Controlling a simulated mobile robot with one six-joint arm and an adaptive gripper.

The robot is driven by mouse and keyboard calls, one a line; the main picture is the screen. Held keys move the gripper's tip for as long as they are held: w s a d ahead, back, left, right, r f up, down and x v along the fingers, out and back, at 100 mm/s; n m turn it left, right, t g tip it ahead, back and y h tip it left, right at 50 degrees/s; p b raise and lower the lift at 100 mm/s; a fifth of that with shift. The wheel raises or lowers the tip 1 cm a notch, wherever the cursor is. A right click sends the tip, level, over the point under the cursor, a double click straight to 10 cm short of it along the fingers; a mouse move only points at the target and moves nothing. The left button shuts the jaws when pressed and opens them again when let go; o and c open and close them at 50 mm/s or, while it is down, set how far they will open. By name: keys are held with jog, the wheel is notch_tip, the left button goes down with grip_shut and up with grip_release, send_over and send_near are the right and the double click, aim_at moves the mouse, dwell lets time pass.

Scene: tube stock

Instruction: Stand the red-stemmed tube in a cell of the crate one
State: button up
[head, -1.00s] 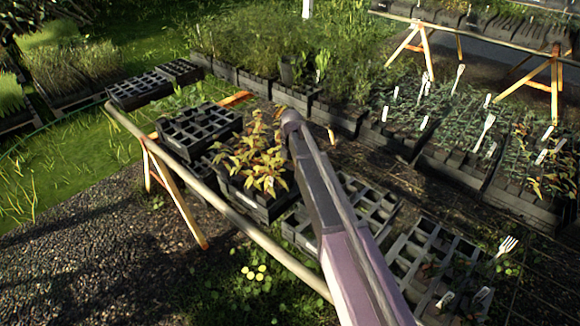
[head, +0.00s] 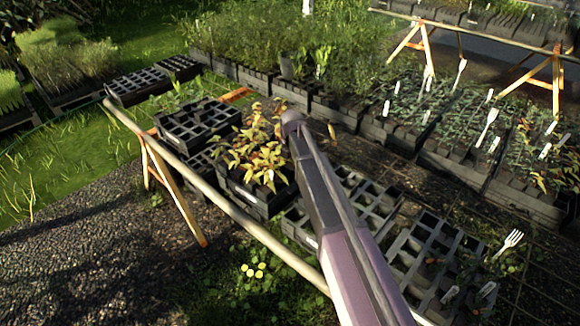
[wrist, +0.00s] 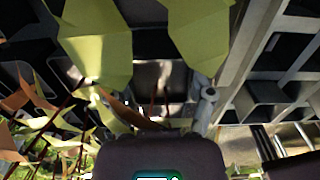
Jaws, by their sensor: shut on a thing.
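Plants with yellow-green and reddish leaves (head: 250,150) stand in a black crate (head: 262,203) on the bench in the head view. My arm reaches over the bench beside them, and its links hide my gripper there. In the wrist view my gripper (wrist: 160,150) shows at the bottom edge. Large pale green leaves (wrist: 100,45) hang close in front of the camera, with thin reddish stems and brown leaves lower left. My gripper is shut on a tube, which the leaves and gripper body mostly hide. I cannot tell which crate is crate one.
Black crates with empty cells stand at left (head: 197,122) and right (head: 430,247) of the plants. Crate lattice (wrist: 265,75) fills the right of the wrist view. A wooden rail (head: 245,225) runs along the bench front. A white fork label (head: 511,240) stands at right.

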jog(key=shift+f+b, duration=0.45)
jog(key=shift+f, duration=0.1)
dwell(0.5)
jog(key=o, duration=1.2)
jog(key=shift+r, duration=0.2)
